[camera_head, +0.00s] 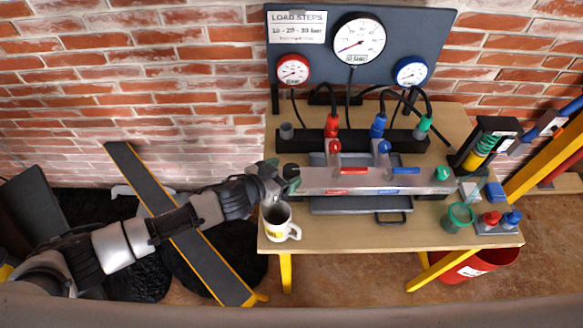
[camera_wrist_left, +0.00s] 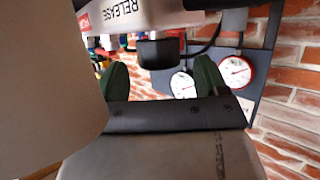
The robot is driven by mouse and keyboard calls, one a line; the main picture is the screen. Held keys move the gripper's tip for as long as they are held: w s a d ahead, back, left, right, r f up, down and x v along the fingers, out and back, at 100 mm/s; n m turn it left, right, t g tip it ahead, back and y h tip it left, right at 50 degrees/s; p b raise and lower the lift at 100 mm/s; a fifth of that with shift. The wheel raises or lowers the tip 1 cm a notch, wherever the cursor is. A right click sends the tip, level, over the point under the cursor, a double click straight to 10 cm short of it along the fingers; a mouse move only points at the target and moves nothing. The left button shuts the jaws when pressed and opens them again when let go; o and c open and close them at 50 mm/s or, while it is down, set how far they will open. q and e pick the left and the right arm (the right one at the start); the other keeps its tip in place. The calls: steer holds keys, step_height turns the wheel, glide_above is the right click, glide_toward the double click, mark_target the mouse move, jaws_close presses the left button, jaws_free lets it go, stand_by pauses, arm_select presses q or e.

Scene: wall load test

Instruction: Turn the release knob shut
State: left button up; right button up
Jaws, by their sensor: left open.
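The release knob is a black knob at the left end of the grey manifold bar (camera_head: 365,181) on the table. It shows in the head view (camera_head: 291,168) and in the wrist view (camera_wrist_left: 158,52), next to the word RELEASE. My left gripper (camera_head: 285,180) is at that end of the bar, close to the knob. In the wrist view my left gripper (camera_wrist_left: 163,78) is open, with its two green fingertips apart. The knob appears between the fingertips, with a gap on each side; I cannot tell whether it lies beyond them. My right gripper is not in view.
A white mug (camera_head: 279,224) stands just below my left gripper on the table. A gauge panel (camera_head: 440,40) stands at the back with hoses. A green cup (camera_head: 459,217) stands at the right.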

mark_target(289, 171)
arm_select(q)
steer(key=shift+x, duration=1.6)
steer(key=shift+c, duration=0.5)
steer(key=c, duration=0.8)
steer(key=shift+r, duration=0.1)
